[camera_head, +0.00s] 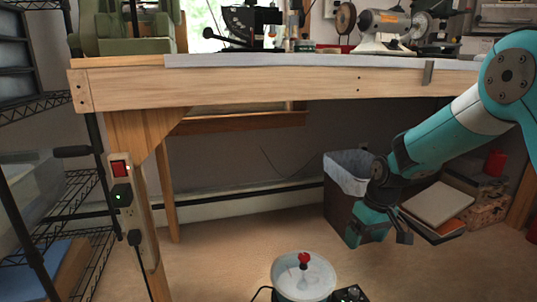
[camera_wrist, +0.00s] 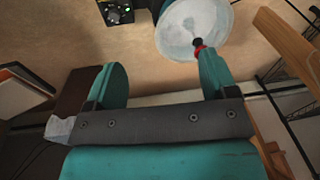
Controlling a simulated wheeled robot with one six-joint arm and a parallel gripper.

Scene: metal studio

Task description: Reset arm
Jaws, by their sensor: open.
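My gripper (camera_head: 383,238) hangs at the end of my teal arm on the right of the head view, above the floor and in front of a dark bin. In the wrist view its two teal fingers (camera_wrist: 160,72) are spread wide, with nothing between them. A white round vessel (camera_head: 290,280) with a red knob (camera_head: 304,258) on top stands at the bottom of the head view, left of and below my gripper. In the wrist view the vessel (camera_wrist: 180,28) lies beyond the fingers, and its red knob (camera_wrist: 198,46) appears beside the right fingertip; I cannot tell the gap.
A wooden workbench (camera_head: 250,88) with tools on top spans the view above. The dark bin (camera_head: 341,205) with a pale liner and stacked boxes (camera_head: 438,203) stand behind my gripper. A black control box (camera_head: 350,294) sits beside the vessel. Wire shelving (camera_head: 75,200) is at left; floor between is clear.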

